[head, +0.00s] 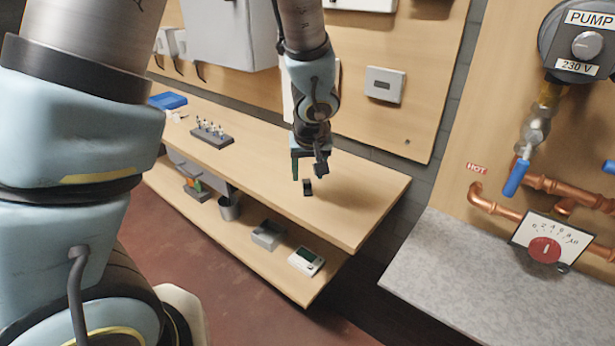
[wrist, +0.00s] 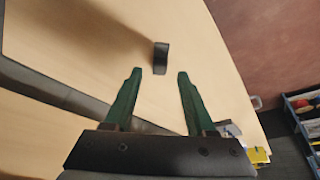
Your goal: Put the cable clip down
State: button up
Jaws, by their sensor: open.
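The cable clip (head: 307,187) is a small dark piece on the wooden bench top, near its front edge. In the wrist view the clip (wrist: 161,58) lies just beyond the fingertips, between their lines and apart from both. My gripper (head: 309,172) is above the bench by the clip. In the wrist view my gripper (wrist: 158,72) shows two green fingers spread wide with nothing between them. The clip's underside is hidden, but it appears to rest on the bench.
The bench top (head: 360,195) is clear around the clip. A dark rack with small items (head: 212,134) and a blue box (head: 167,100) stand farther left. A lower shelf (head: 262,262) holds several devices and a cup (head: 229,208). A grey counter (head: 450,270) is at right.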

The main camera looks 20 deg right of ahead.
jog(key=v, duration=0.9)
jog(key=w+a+f+n+g+y, duration=0.1)
jog(key=a+n+g, duration=0.1)
jog(key=a, duration=2.7)
jog(key=shift+w+f+g, duration=0.2)
jog(key=shift+f+g, duration=0.15)
jog(key=shift+g, duration=0.05)
